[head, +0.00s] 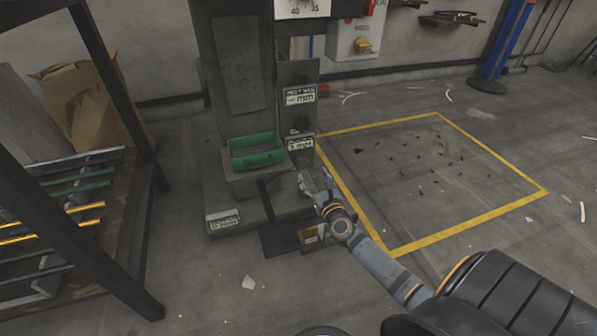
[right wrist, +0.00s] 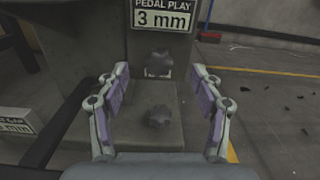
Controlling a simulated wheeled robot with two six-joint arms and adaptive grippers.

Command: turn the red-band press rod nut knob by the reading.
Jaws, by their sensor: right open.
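The press (head: 240,75) is a grey machine with a green tray (head: 256,151) on its front. A "PEDAL PLAY 3 mm" label (right wrist: 164,14) is on it, and this label also shows in the head view (head: 300,144). Below the label in the right wrist view are a dark lobed knob (right wrist: 159,63) and a lower dark lobed shape (right wrist: 158,117). I cannot tell which is the rod nut knob, and I see no red band on the press. My right gripper (head: 308,172) is open, its fingers (right wrist: 160,88) on either side of the knobs with gaps. My left gripper is out of view.
Another dark knob (head: 300,124) sits below a second mm label (head: 300,95). A "0 mm" label (head: 223,221) is at the base's left. A rack with rods (head: 75,190) stands left. A yellow-outlined floor area (head: 425,180) with dark bits lies right.

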